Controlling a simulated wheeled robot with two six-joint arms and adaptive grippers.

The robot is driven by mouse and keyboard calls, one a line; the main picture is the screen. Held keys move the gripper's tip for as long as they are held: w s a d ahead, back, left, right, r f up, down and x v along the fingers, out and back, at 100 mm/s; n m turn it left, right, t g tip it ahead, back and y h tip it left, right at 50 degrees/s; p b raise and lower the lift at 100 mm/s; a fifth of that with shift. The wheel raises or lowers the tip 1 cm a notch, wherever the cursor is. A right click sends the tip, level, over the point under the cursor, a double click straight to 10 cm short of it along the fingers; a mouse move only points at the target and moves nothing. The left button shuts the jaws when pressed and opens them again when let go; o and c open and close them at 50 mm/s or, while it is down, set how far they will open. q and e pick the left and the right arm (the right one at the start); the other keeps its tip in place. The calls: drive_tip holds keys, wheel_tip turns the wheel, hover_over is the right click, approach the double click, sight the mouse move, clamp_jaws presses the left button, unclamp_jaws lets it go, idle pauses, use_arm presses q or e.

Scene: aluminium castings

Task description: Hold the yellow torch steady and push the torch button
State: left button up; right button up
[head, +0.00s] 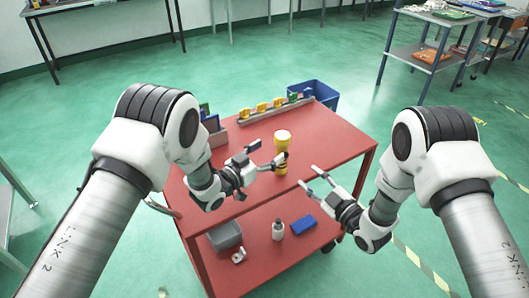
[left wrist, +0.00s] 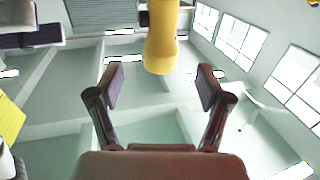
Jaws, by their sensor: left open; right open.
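The yellow torch (head: 282,142) stands upright on the top of the red cart, its wide pale-topped end up. It also shows in the left wrist view (left wrist: 161,50), beyond and between the open fingertips. My left gripper (head: 270,156) is open beside the torch, on its left, with one finger in front of its lower part. In the left wrist view my left gripper (left wrist: 160,85) has nothing between its fingers. My right gripper (head: 306,177) is open and empty, to the right of and nearer than the torch. The torch button cannot be made out.
The top right is clear.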

sight(277, 145)
use_arm(q)
drive_tip(key=x, duration=0.7)
drive_tip(key=shift+w, duration=0.15)
drive_tip(key=c, duration=1.4)
use_arm(e)
clamp_jaws()
